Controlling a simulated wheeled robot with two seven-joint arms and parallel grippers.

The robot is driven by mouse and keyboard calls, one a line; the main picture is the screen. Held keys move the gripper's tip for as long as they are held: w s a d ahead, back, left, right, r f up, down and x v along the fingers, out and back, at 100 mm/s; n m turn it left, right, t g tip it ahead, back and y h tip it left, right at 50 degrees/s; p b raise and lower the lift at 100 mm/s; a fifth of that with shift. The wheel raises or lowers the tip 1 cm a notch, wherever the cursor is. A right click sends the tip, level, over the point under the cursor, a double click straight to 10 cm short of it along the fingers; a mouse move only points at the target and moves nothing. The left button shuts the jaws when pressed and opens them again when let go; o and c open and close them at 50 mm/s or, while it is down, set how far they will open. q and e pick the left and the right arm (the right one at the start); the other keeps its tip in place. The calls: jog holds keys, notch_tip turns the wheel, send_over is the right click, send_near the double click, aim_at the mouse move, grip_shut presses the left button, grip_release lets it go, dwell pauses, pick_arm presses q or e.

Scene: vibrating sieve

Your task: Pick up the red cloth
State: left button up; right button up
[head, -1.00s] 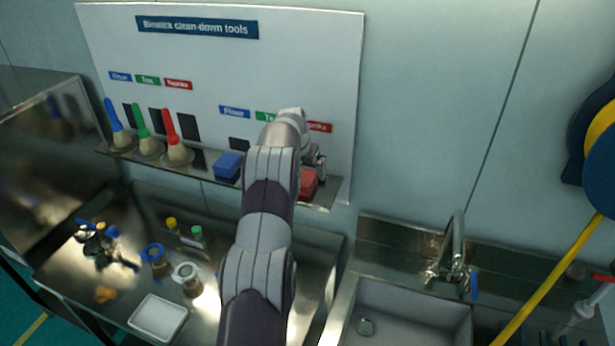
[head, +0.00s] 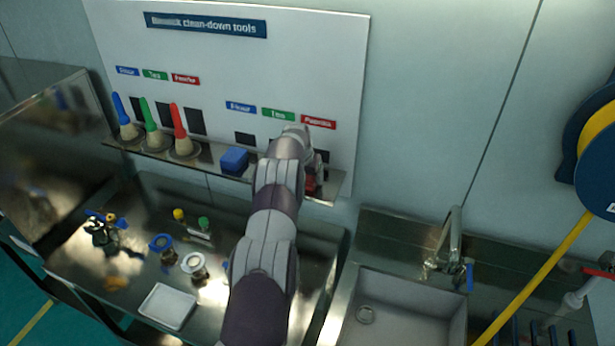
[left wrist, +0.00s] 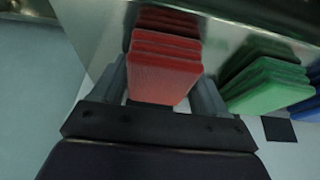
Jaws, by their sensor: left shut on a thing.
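The red cloth (left wrist: 165,75) is a folded stack in the left wrist view, on the metal shelf. My left gripper (left wrist: 165,95) has a finger on each side of it and is shut on it. In the head view the red cloth (head: 310,184) shows only in part at the right end of the shelf (head: 334,190), mostly hidden behind my left gripper (head: 316,172). My right gripper is not in view.
A folded green cloth (left wrist: 266,85) lies beside the red one, with a blue cloth (left wrist: 303,105) beyond it. Blue, green and red brushes (head: 181,135) stand at the shelf's left. A sink (head: 410,310) with a tap (head: 449,245) is at the right.

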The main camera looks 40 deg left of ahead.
pick_arm(q)
jog(key=shift+w+r+b, duration=0.15)
jog(key=shift+w+b, duration=0.05)
jog(key=shift+b, duration=0.1)
notch_tip(320, 180, up, 2)
jog(key=b, duration=0.2)
jog(key=shift+r+b, duration=0.15)
jog(key=shift+b, duration=0.25)
jog(key=s+r+b, duration=0.1)
jog(key=s+d+r+b, duration=0.1)
jog(key=b, duration=0.1)
jog(key=shift+s, duration=0.3)
jog(key=s+d+r+b, duration=0.3)
jog(key=s+r+b, duration=0.2)
jog(key=s, duration=0.3)
jog(key=shift+s+d+r, duration=0.25)
jog(key=shift+d+r, duration=0.05)
jog(key=shift+r, duration=0.45)
jog(key=shift+o, duration=1.1)
jog(key=shift+c, duration=0.5)
